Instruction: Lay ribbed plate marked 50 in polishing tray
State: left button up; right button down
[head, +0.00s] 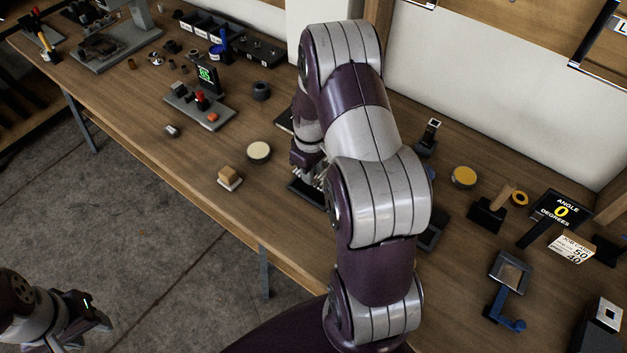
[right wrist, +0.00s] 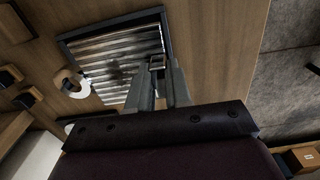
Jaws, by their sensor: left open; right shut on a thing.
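In the right wrist view a grey ribbed plate (right wrist: 115,62) shows inside a dark square rim, which I take to be the polishing tray (right wrist: 110,20). The fingers of my right gripper (right wrist: 160,80) are shut at the plate's near side, over the rim. I cannot tell whether the plate rests on the tray floor, and no 50 mark is legible on it. In the head view my right gripper (head: 312,178) is low over a dark tray edge (head: 302,192), mostly hidden by my arm. My left gripper (head: 88,314) is open and empty, over the floor off the bench.
A cream round pad (head: 259,152) and a tan block on a white base (head: 229,178) stand left of the tray. A grey fixture (head: 200,108) lies behind them. A yellow-topped tin (head: 464,177), an angle sign (head: 560,210) and a blue-handled tool (head: 508,285) are at right.

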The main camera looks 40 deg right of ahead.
jog(key=shift+w+r, duration=0.15)
jog(key=shift+w, duration=0.35)
jog(key=shift+d, duration=0.1)
jog(key=shift+s, duration=0.25)
jog(key=shift+s+f+b, duration=0.15)
jog(key=shift+f+b, duration=0.1)
jog(key=shift+b, duration=0.15)
jog(key=shift+w+f+b, duration=0.25)
jog(key=shift+f+b, duration=0.75)
jog(key=shift+f, duration=0.2)
notch_tip(320, 180, down, 3)
jog(key=b, duration=0.3)
jog(key=shift+s, duration=0.1)
jog(key=shift+f, duration=0.3)
pick_arm(q)
jog(key=f, duration=0.5)
jog(key=shift+s+f, duration=0.2)
jog(key=shift+s, duration=0.05)
